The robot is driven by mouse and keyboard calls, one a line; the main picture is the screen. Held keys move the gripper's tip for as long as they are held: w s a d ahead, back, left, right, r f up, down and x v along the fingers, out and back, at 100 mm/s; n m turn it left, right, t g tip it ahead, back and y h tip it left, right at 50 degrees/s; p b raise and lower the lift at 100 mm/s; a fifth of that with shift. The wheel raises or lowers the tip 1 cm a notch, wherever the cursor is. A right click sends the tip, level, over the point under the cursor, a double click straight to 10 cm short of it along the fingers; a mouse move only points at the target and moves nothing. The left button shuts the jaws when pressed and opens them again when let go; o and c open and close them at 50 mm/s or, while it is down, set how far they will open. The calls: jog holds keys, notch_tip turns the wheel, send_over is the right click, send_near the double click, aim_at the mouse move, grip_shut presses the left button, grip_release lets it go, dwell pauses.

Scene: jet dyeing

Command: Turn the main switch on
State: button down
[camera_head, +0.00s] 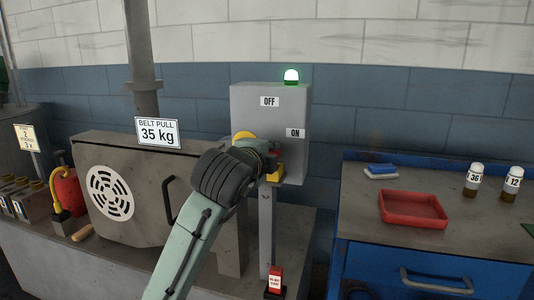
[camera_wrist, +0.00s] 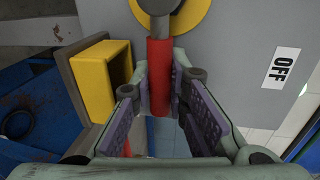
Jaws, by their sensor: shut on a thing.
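The main switch is a grey box (camera_head: 275,115) on a post, with an OFF label (camera_head: 269,101) at its top and an ON label (camera_head: 295,132) at its right. Its yellow disc (camera_head: 243,136) is partly behind my arm; the disc also shows in the wrist view (camera_wrist: 192,13). My gripper (camera_head: 275,160) is at the box front. In the wrist view, my gripper (camera_wrist: 160,95) is shut on the red handle (camera_wrist: 158,62), which runs from the disc between the finger pads. The handle appears to point rightward, towards the ON side; its exact angle is partly hidden.
A green lamp (camera_head: 291,76) glows on the box top. A yellow block-like piece (camera_wrist: 106,78) stands close beside my fingers. A grey machine (camera_head: 145,195) is at left. A blue workbench (camera_head: 430,255) at right holds a red tray (camera_head: 412,209) and two bottles.

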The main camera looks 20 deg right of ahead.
jog(key=shift+f, duration=0.1)
jog(key=c, duration=1.6)
grip_release()
jog(key=shift+o, duration=0.2)
